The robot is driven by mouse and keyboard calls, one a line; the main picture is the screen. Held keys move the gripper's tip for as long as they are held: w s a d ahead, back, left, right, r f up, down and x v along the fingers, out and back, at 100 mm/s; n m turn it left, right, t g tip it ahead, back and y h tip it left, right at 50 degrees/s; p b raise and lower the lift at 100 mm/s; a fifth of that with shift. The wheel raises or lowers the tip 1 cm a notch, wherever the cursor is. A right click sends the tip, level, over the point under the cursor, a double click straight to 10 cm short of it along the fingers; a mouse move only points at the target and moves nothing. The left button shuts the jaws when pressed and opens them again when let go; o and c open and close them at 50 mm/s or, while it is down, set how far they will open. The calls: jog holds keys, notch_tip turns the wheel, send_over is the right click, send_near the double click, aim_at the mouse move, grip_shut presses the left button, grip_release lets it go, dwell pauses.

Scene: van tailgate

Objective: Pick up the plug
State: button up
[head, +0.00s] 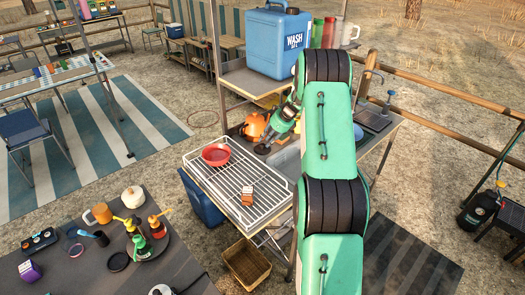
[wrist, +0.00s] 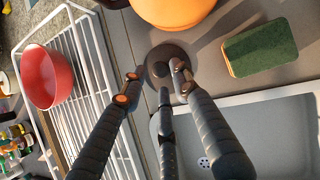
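The plug (wrist: 164,50) is a dark round disc with a small knob, lying on the grey counter beside the sink (wrist: 275,112) in the wrist view. My gripper (wrist: 155,73) is right over it, with its dark fingers spread around the knob. A gap shows between the left finger and the knob; the right fingertip looks close to it, and I cannot tell if it touches. In the head view my gripper (head: 263,147) reaches down to the counter behind the rack, and the plug cannot be made out clearly there.
An orange kettle (head: 254,126) stands just beyond the plug. A green and orange sponge (wrist: 260,48) lies to the right. A white wire rack (head: 228,192) with a red bowl (head: 216,154) is to the left. A blue wash jug (head: 278,40) stands on a raised shelf.

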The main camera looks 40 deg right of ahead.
aim_at(263, 144)
jog(key=shift+b+x, duration=0.3)
jog(key=shift+x, duration=1.2)
jog(key=shift+a, duration=0.1)
grip_shut()
jog(key=shift+r, duration=0.15)
jog(key=shift+r+p, duration=0.3)
jog(key=shift+r, duration=0.25)
notch_tip(263, 144, up, 2)
jog(key=shift+r+p, duration=0.1)
jog(key=shift+p, duration=0.3)
jog(key=s+d+p, duration=0.1)
jog(key=s+d, duration=0.2)
jog(key=s, duration=0.5)
jog(key=s+d+p, duration=0.1)
jog(key=s+d, duration=0.3)
jog(key=s, duration=0.4)
jog(key=shift+s+p, duration=0.35)
